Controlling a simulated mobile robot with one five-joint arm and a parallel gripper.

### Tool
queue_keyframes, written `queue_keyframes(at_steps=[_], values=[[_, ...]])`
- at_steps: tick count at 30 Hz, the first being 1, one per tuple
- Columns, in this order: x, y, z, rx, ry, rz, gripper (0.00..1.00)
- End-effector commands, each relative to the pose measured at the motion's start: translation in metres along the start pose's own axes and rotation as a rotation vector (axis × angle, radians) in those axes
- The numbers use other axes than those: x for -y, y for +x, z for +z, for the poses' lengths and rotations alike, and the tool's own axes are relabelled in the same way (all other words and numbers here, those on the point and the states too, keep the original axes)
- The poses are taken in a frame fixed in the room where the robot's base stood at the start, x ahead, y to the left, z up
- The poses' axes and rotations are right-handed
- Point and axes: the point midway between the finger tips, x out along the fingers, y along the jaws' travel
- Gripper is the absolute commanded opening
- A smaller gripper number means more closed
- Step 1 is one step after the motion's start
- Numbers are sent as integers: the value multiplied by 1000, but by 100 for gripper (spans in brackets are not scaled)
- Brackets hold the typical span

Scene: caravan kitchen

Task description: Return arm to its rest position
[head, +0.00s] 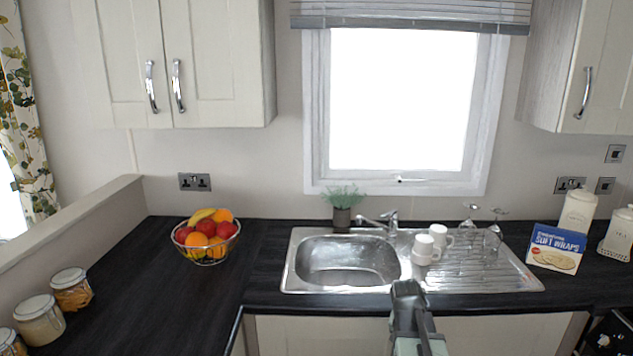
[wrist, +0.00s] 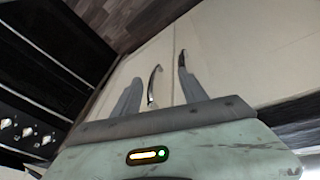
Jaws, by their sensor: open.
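My gripper (wrist: 157,78) is open in the wrist view, its two grey fingers apart with no object held between them. A pale cabinet front (wrist: 225,65) lies beyond the fingers. A curved chrome handle (wrist: 153,86) shows in the gap between them, and another dark handle shows at the right fingertip; I cannot tell how near they are. In the head view my arm (head: 408,318) reaches up from the bottom edge, in front of the counter's front edge below the sink (head: 345,262). The fingers cannot be made out clearly there.
Dark fronts with knobs (wrist: 28,131) show left in the wrist view.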

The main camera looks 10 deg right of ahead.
Motion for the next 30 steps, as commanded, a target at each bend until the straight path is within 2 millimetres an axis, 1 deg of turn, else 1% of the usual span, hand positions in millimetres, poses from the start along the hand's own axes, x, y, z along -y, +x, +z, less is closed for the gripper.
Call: queue_keyframes(at_steps=[1,2,3,5,6,9,12,15,21,22,23,30], values=[[37,-16,27,29,-104,-39,50],[57,-23,42,48,-165,-62,50],[82,-32,63,73,-246,-92,50],[114,-46,94,108,-362,-134,50],[132,-55,113,129,-432,-159,50],[163,-72,152,169,-570,-208,50],[178,-81,174,192,-648,-236,50],[183,-84,181,200,-674,-244,50],[183,-83,180,199,-672,-244,50],[182,-83,180,199,-671,-244,45],[182,-83,180,199,-671,-244,37],[182,-83,180,198,-669,-243,36]])
